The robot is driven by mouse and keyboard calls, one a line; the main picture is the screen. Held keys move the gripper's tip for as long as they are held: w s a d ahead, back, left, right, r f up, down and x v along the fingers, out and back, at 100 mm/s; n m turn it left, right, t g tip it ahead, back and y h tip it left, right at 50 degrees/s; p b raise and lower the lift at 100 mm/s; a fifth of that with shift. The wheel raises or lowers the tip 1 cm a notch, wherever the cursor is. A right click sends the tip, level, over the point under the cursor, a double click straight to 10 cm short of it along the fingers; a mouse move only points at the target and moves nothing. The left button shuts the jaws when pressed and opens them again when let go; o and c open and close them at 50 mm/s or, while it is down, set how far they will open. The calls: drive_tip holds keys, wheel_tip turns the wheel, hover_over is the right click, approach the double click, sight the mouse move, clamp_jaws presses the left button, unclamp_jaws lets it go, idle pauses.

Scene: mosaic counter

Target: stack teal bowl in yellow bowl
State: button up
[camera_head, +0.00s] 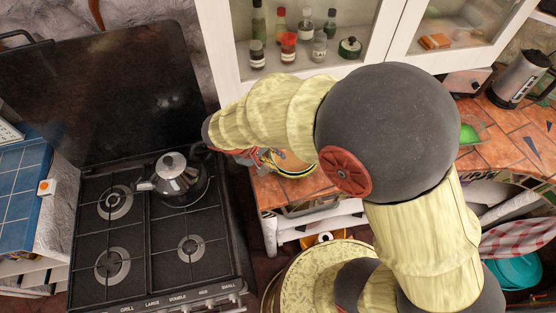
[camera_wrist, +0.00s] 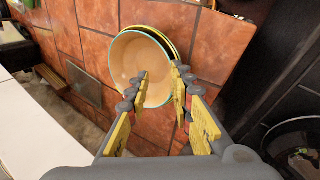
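The teal bowl (camera_wrist: 127,62), cream inside with a teal rim, shows in the wrist view on the tiled counter. The yellow bowl (camera_wrist: 165,36) shows as a yellow rim and dark inner wall past the teal bowl's top and right edge. The teal bowl overlaps it and looks nested in it, somewhat off-centre; how deep it sits is hidden. My gripper (camera_wrist: 160,73) is open, one finger over the teal bowl's inside and the other by its right rim. Contact is unclear. In the head view my arm partly covers the bowls and gripper.
A stove with a metal kettle (camera_head: 180,180) stands left of the counter. A glass-front cabinet (camera_head: 300,65) with bottles is behind my arm. An electric kettle (camera_head: 519,80) stands at the far right. In the wrist view a dark round pan (camera_wrist: 295,140) is at lower right.

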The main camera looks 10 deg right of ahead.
drive_tip(key=v, duration=0.9)
drive_tip(key=s+d+r+m+t+y, duration=0.3)
drive_tip(key=s+d+r+y, duration=0.2)
drive_tip(key=s+d+r, duration=0.7)
wheel_tip(320, 180, up, 4)
drive_tip(key=shift+s+d+f+m+t+y+p, duration=0.2)
drive_tip(key=shift+s+m+t+y+p, duration=0.15)
drive_tip(key=shift+s, duration=0.35)
wheel_tip(320, 180, down, 8)
drive_tip(key=b, duration=0.7)
drive_tip(key=shift+b, duration=0.4)
drive_tip(key=shift+r, duration=0.1)
